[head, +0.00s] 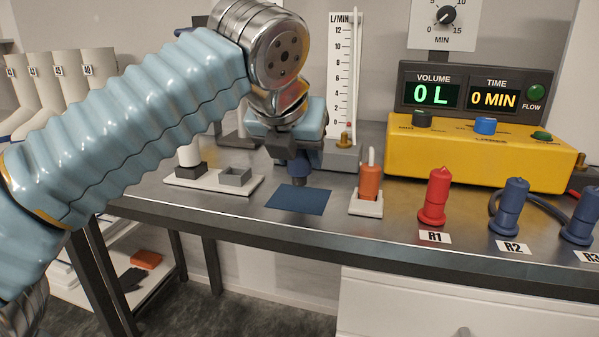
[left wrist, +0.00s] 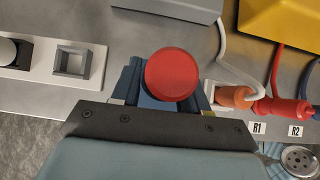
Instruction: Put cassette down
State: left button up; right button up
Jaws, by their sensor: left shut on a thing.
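My left gripper (head: 297,170) points down above a dark blue mat (head: 300,200) near the bench's front. It is shut on the cassette, whose round red face (left wrist: 172,75) shows between the two fingers in the left wrist view. In the head view the gripper hides the cassette, so I cannot tell whether it touches the mat. The left gripper also shows in the left wrist view (left wrist: 165,90). My right gripper is not in view.
Left of the mat is a white tray (head: 215,182) with a square grey holder (head: 235,177). Close right stands an orange piece (head: 370,184) in a white stand. Red plug R1 (head: 436,197), blue plugs and a yellow pump (head: 480,155) are farther right. A flow tube (head: 344,80) stands behind.

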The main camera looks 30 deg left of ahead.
pick_arm(q)
jog(key=shift+d+f, duration=0.1)
jog(key=shift+f, duration=0.85)
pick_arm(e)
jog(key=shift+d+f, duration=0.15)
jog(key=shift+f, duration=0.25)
pick_arm(q)
jog(key=shift+f, duration=0.2)
jog(key=o, duration=1.3)
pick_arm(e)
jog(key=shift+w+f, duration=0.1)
pick_arm(q)
jog(key=shift+r, duration=0.1)
jog(key=shift+r, duration=0.25)
jog(key=p+v, duration=0.3)
jog(key=v, duration=0.8)
jog(key=shift+s+r, duration=0.25)
jog(key=shift+s, duration=0.05)
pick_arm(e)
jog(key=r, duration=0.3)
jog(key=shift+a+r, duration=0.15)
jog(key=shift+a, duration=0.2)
